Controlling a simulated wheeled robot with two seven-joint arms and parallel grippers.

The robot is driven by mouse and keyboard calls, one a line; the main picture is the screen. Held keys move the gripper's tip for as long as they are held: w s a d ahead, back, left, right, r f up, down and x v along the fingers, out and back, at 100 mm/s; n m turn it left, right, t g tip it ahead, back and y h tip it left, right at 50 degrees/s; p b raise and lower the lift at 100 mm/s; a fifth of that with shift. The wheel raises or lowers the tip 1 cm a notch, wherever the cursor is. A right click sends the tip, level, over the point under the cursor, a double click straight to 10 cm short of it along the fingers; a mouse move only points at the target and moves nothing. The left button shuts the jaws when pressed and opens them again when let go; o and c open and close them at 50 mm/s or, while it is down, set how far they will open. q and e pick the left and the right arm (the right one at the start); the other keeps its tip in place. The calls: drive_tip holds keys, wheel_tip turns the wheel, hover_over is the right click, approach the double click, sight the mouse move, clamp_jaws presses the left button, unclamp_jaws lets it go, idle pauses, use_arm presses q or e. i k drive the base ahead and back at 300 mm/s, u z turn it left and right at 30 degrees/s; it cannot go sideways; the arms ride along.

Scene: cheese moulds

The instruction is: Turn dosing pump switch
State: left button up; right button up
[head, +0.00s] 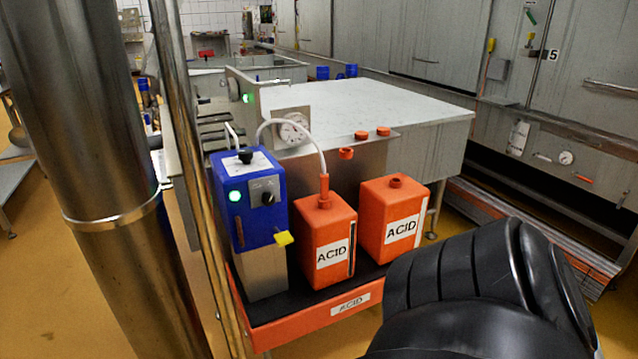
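The blue dosing pump (232,218) stands on a grey metal block at the left end of a low tray. Its front carries a black rotary switch (267,198) on a grey plate and a lit green lamp (235,196). A second black knob (245,157) sits on its top. A yellow piece (284,238) sticks out at its lower right. Neither of my grippers shows. A black, ribbed arm part of mine fills the lower right, apart from the pump in the picture.
Two orange ACID canisters (310,222) (376,223) stand right of the pump on the orange-edged tray (275,338). A white hose (312,140) arches to the left canister. A steel pillar (82,150) and thin pole (184,130) stand at left. A steel tank (440,150) is behind.

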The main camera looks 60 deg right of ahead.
sight(268, 198)
drive_tip(key=z, duration=1.45)
